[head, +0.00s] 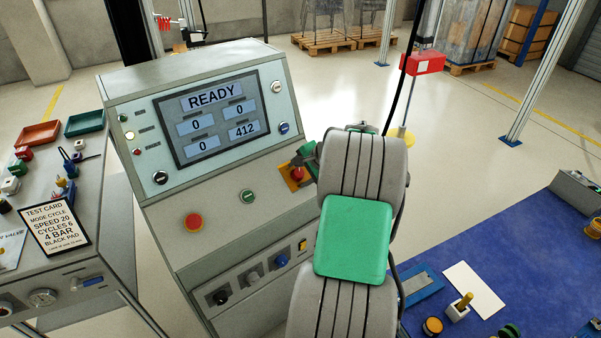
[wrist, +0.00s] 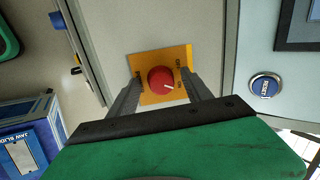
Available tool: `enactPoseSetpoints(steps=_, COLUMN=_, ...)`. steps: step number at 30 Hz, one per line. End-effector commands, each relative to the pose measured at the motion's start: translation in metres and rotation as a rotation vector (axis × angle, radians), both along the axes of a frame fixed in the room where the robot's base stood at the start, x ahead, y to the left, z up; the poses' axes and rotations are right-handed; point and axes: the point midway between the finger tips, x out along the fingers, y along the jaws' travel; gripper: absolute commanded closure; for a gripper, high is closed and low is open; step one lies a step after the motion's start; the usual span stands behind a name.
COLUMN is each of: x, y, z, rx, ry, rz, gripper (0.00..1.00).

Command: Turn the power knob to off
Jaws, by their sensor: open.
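The power knob (wrist: 159,78) is a red round knob on a yellow plate (wrist: 150,97), with a white pointer mark towards the right in the wrist view. Small lettering on the plate is too blurred to read surely. In the head view the yellow plate (head: 290,183) sits on the console's sloping front at its right end, partly covered by my gripper (head: 303,168). In the wrist view my gripper (wrist: 163,84) is open, one dark finger on each side of the knob. I cannot tell whether either finger touches it.
The grey console (head: 165,225) has a screen (head: 211,120) reading READY, a red button (head: 193,222) and a green button (head: 247,197). A blue button (wrist: 264,86) lies right of the plate in the wrist view. A blue-topped bench (head: 490,240) stands at the right.

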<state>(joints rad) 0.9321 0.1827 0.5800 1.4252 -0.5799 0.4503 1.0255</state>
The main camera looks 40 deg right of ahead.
Motion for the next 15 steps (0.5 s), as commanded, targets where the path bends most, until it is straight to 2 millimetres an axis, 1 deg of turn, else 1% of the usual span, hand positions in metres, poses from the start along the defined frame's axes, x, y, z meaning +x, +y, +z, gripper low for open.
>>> enactPoseSetpoints(steps=1, x=-0.0001, y=0.0, z=0.0001, rx=0.0, ry=0.0, rz=0.0, gripper=0.42)
enactPoseSetpoints(steps=2, x=-0.0001, y=0.0, z=0.0002, rx=0.0, ry=0.0, rz=0.0, gripper=0.45)
enactPoseSetpoints(steps=15, x=-0.0004, y=0.0001, z=0.0003, rx=0.0, ry=0.0, rz=0.0, gripper=0.81)
